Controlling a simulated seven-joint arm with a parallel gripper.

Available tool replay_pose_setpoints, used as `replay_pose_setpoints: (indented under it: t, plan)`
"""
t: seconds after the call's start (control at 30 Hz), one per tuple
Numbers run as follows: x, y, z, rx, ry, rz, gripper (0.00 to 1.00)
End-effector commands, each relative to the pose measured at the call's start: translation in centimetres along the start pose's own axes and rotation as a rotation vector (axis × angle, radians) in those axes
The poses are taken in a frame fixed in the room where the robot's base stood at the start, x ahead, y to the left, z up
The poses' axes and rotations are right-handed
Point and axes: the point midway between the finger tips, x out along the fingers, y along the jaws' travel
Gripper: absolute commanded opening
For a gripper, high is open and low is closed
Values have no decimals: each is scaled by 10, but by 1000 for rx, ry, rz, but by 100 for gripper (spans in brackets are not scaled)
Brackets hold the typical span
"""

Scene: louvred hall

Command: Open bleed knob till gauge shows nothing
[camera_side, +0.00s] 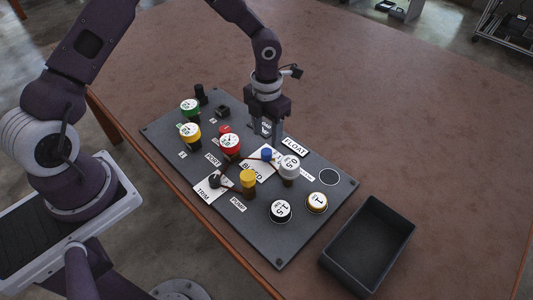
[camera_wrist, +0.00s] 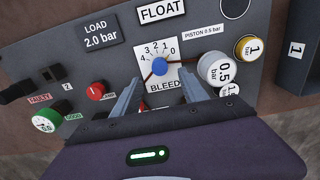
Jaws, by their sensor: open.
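The blue bleed knob (camera_wrist: 160,66) sits on a white BLEED plate (camera_wrist: 163,88) with a 0 to 4 scale in the wrist view. It also shows in the side view (camera_side: 267,155). My gripper (camera_side: 267,138) is open and points down over the panel close to the knob. In the wrist view its two fingers (camera_wrist: 161,79) lie to either side below the knob, with nothing between them. Contact cannot be told. A red-rimmed white dial (camera_side: 230,142), which looks like the gauge, stands left of the knob in the side view. Its reading is too small to tell.
A white 0.5 bar cylinder (camera_wrist: 215,69) stands close right of the knob. A yellow-topped post (camera_side: 248,178), a dark TRIM knob (camera_side: 214,180) and a small red knob (camera_wrist: 97,90) are nearby. An empty dark tray (camera_side: 400,222) lies beside the panel. The far table is clear.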

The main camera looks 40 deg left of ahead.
Motion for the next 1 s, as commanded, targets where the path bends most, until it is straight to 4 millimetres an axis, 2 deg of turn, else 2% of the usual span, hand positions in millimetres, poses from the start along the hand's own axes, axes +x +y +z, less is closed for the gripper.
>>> replay_pose_setpoints:
  t: [0.47, 0.9, 1.0]
  plan:
    - [68, 0, -1, -2, 3, 2, 51]
    - [75, 0, 0, -4, 0, 1, 51]
    - [75, 0, 0, -4, 0, 1, 33]
